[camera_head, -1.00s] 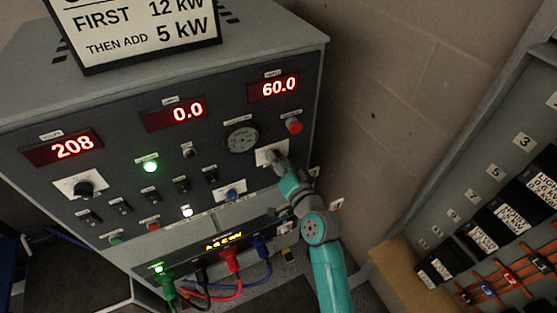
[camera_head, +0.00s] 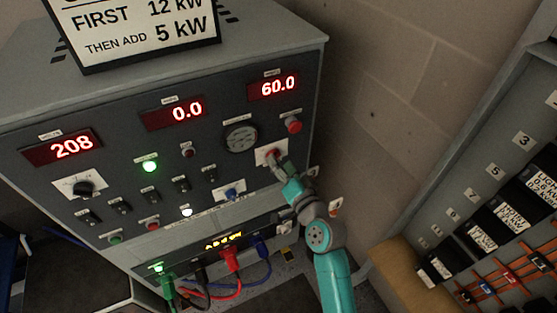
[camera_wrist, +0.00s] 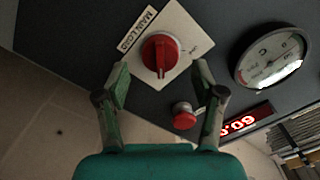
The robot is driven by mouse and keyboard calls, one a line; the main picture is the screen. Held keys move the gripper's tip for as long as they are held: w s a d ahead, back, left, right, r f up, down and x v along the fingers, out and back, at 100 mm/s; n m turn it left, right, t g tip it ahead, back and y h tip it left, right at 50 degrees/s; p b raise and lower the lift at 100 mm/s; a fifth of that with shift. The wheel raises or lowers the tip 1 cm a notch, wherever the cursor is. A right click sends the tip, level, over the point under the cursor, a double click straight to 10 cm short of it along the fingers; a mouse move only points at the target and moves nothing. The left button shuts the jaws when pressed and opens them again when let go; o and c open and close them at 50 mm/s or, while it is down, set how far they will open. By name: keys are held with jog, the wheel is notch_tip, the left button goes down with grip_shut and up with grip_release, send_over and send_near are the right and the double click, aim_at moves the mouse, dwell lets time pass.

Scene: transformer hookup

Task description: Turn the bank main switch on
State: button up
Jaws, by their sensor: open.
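The main switch is a red rotary knob (camera_wrist: 160,52) on a square white plate (camera_wrist: 186,32) with a label that seems to read MAIN LOAD. In the head view the knob (camera_head: 271,154) shows on the right part of the grey panel, just beyond my fingertips. My gripper (camera_wrist: 162,76) is open and empty. In the wrist view its two fingers stand left and right, just below the knob. My gripper (camera_head: 280,164) is at the lower right of the switch in the head view, apparently clear of it.
A red mushroom button (camera_head: 293,125) and a round gauge (camera_head: 240,138) sit above the switch. A blue knob (camera_head: 231,193) is at its lower left. Coloured cables (camera_head: 230,262) plug in below. A breaker panel (camera_head: 510,150) stands at the right, beyond a block wall.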

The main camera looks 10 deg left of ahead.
jog(key=v, duration=1)
jog(key=s+d+f+h, duration=0.3)
jog(key=s+d+f, duration=0.2)
jog(key=s+d, duration=0.3)
jog(key=s+d+f+h, duration=0.4)
jog(key=s+d+f, duration=0.1)
jog(key=s, duration=0.5)
jog(key=s+d+r+n+h, duration=0.1)
jog(key=s+d+r, duration=0.2)
jog(key=s, duration=0.8)
jog(key=s+d+r+n+h, duration=0.1)
jog(key=s+d+r+h, duration=0.1)
jog(key=s, duration=0.9)
jog(key=shift+d+r, duration=0.4)
jog(key=shift+d, duration=0.35)
jog(key=shift+a, duration=0.1)
